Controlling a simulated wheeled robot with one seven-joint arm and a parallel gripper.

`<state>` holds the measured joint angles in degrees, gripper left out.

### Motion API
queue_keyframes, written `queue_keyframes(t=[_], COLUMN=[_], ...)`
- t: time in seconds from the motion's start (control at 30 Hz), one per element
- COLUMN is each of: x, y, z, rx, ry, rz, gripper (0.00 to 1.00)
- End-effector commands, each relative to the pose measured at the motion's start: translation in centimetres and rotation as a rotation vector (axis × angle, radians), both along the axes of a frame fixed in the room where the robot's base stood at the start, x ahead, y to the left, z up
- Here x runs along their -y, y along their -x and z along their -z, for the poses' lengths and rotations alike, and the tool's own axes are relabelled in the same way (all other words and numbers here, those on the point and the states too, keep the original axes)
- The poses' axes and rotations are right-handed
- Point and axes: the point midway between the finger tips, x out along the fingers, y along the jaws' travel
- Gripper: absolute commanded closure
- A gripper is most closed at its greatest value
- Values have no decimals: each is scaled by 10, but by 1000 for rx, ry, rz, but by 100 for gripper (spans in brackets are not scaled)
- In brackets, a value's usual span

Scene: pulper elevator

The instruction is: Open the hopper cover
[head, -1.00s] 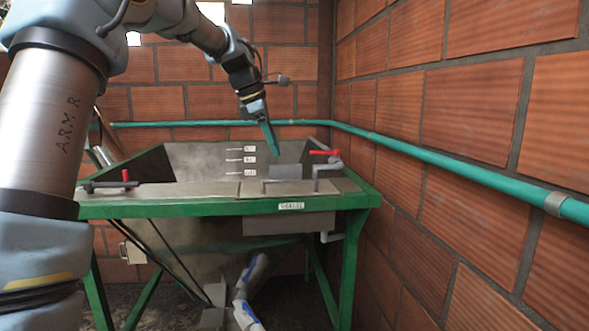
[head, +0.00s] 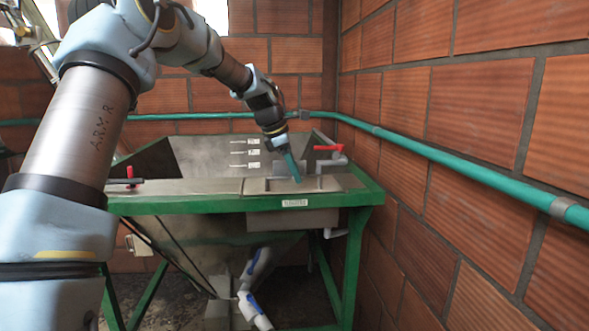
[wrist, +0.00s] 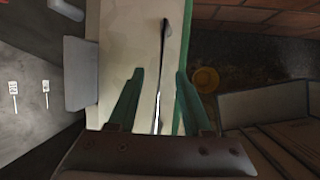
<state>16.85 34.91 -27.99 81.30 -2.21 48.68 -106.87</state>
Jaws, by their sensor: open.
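The hopper (head: 165,162) is a grey metal tank in a green frame. Its cover (head: 252,187) is a flat, pale metal plate, lying closed on the right of the top. A thin dark handle (head: 276,179) stands on the cover; in the wrist view the handle (wrist: 164,45) runs lengthwise over the pale plate. My gripper (head: 297,178) is open and points down at the handle. In the wrist view, the teal fingers of my gripper (wrist: 158,73) lie on either side of the handle's line, apart from it. Whether the fingertips reach its height I cannot tell.
A red-handled valve (head: 329,148) stands behind the cover on the right. Another red lever (head: 130,172) is at the left. A teal pipe (head: 440,155) runs along the brick wall at right. A yellow round object (wrist: 205,79) lies below, beyond the frame edge.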

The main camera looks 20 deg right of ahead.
Motion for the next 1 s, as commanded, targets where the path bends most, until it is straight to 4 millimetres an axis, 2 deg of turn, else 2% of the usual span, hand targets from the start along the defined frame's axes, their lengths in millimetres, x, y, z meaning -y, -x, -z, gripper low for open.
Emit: queue_keyframes(t=[0.2, 0.63, 1.0], x=[0, 0, 0], y=[0, 0, 0], z=[0, 0, 0], rx=[0, -1, 0], ry=[0, 0, 0], rz=[0, 0, 0], gripper=[53, 100, 100])
